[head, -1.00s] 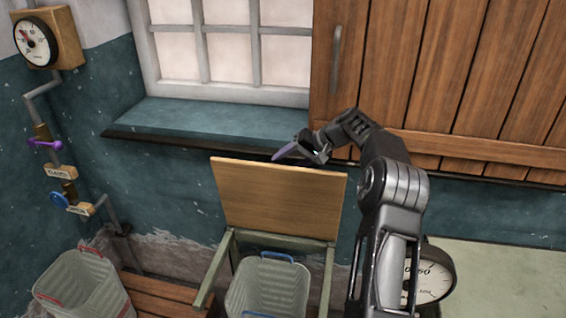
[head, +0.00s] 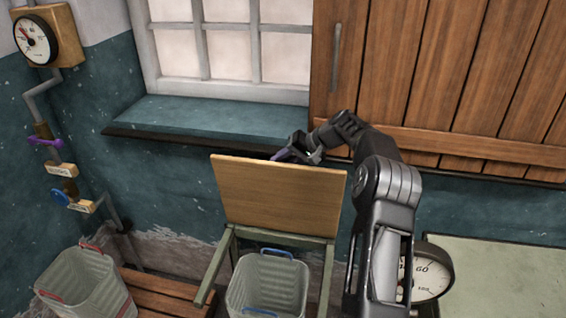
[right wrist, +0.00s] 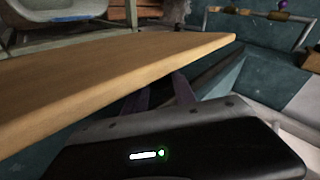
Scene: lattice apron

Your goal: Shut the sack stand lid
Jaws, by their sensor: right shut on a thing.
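The sack stand lid (head: 280,195) is a flat wooden board standing raised, nearly upright, at the back of the green stand frame (head: 215,268). My right gripper (head: 281,155) is at the lid's top edge, on its wall side. In the right wrist view the lid (right wrist: 90,85) crosses in front of my gripper's purple fingers (right wrist: 160,95). The fingertips are hidden behind the board, so the exact contact does not show. My right gripper is shut on the lid. My left gripper is in neither view.
A grey basket (head: 267,290) sits inside the stand frame. Another basket (head: 82,285) stands at the left near a wooden bench (head: 165,293). A window sill (head: 205,120) and wooden cupboard (head: 440,80) are behind. A dial scale (head: 428,272) and pale counter (head: 510,275) are at the right.

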